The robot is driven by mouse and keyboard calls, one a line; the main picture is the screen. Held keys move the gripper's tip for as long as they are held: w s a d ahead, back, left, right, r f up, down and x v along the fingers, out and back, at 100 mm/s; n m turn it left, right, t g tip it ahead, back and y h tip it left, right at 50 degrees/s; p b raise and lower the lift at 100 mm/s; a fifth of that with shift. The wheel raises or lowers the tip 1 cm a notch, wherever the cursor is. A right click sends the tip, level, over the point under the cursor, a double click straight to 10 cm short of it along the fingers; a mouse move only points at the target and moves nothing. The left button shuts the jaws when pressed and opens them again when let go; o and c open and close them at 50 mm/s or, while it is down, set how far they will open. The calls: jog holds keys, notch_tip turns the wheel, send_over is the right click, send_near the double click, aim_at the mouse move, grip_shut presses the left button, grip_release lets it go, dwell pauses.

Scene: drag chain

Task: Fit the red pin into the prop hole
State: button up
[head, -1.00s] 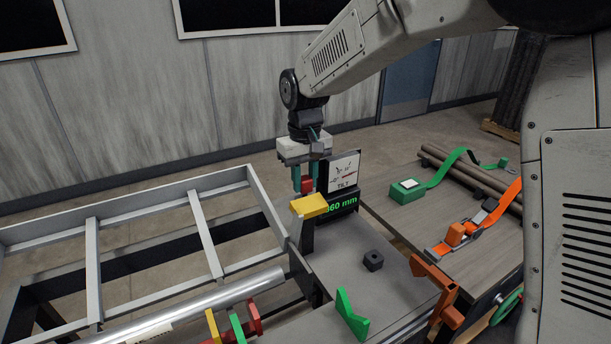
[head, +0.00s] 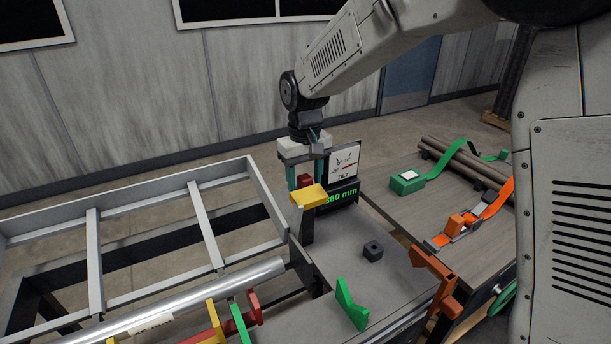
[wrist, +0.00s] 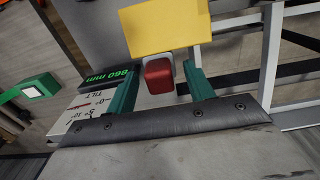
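The red pin (head: 305,181) shows as a small red block behind the yellow block (head: 309,197) at the top of the dark post. In the wrist view the red pin (wrist: 158,76) sits beside the yellow block (wrist: 165,28). My gripper (head: 305,180) points down over the pin. Its two teal fingers stand on either side of the pin in the wrist view (wrist: 160,90), with visible gaps, so it is open. The prop (head: 306,228) appears to be the dark post under the yellow block. I cannot make out its hole.
A tilt gauge (head: 344,163) with a green 860 mm display (head: 340,197) stands close to the right of my gripper. A dark cube with a hole (head: 373,251) lies on the grey table (head: 400,280). A metal frame (head: 95,265) and pipe (head: 190,300) are at left.

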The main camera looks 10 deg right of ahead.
aim_at(306, 177)
notch_tip(306, 177, up, 8)
jog(key=shift+f, duration=0.1)
dwell(0.5)
jog(key=shift+s+d+f, duration=0.1)
jog(key=shift+s+f, duration=0.1)
jog(key=shift+g, duration=0.5)
jog(key=s, duration=0.1)
jog(key=s+d+f, duration=0.1)
jog(key=s, duration=0.1)
jog(key=shift+s+d+f, duration=0.25)
jog(key=shift+s+d, duration=0.15)
jog(key=s+d+r+m, duration=0.1)
jog(key=s+d, duration=0.5)
jog(key=s, duration=0.3)
jog(key=s+d+r+m+t, duration=0.1)
jog(key=s+d+m, duration=0.1)
jog(key=s+d, duration=0.4)
jog(key=s+d+r+m+t, duration=0.1)
jog(key=s+d, duration=0.5)
jog(key=s, duration=0.8)
jog(key=shift+r+m, duration=0.3)
